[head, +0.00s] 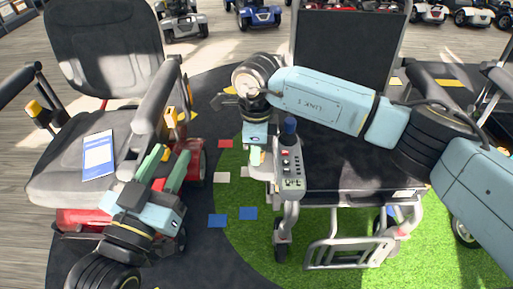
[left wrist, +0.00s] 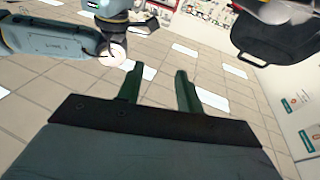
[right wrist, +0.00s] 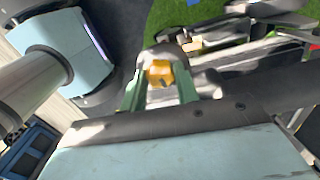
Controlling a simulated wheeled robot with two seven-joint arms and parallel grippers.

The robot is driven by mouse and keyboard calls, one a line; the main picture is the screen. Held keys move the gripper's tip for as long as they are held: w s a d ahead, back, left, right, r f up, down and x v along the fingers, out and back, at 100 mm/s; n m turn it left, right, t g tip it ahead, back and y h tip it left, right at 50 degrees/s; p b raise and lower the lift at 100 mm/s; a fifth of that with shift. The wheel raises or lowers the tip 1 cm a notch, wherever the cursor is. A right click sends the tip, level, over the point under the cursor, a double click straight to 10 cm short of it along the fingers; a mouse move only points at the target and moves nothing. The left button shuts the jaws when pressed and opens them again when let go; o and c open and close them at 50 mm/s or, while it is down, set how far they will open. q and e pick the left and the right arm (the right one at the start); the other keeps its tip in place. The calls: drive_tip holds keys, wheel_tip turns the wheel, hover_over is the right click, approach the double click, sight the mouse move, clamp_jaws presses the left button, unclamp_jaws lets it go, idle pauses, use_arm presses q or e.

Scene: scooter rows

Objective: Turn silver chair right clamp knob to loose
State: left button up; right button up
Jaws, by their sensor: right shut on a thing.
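The silver chair (head: 345,165) stands at the right of the head view, with a dark seat and a silver frame. Its control box (head: 290,172) with a joystick is beside my right gripper (head: 257,158). In the right wrist view, the orange-yellow clamp knob (right wrist: 160,73) sits between the green fingers of my right gripper (right wrist: 160,84), which are shut on it. In the head view the gripper mostly hides that knob. My left gripper (head: 164,166) is open and empty in front of the red chair; its fingers are apart in the left wrist view (left wrist: 159,82).
A grey-seated red chair (head: 85,215) stands at the left, with a blue-and-white leaflet (head: 98,155) on its seat and yellow knobs (head: 171,116) by its armrests. Several scooters (head: 258,14) stand at the back. Green turf (head: 240,270) lies between the chairs.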

use_arm(q)
drive_tip(key=shift+s+d+r+t+h, duration=0.15)
drive_tip(key=shift+r+t+h, duration=0.25)
drive_tip(key=shift+r, duration=0.5)
use_arm(e)
drive_tip(key=shift+n, duration=0.9)
drive_tip(key=o, duration=1)
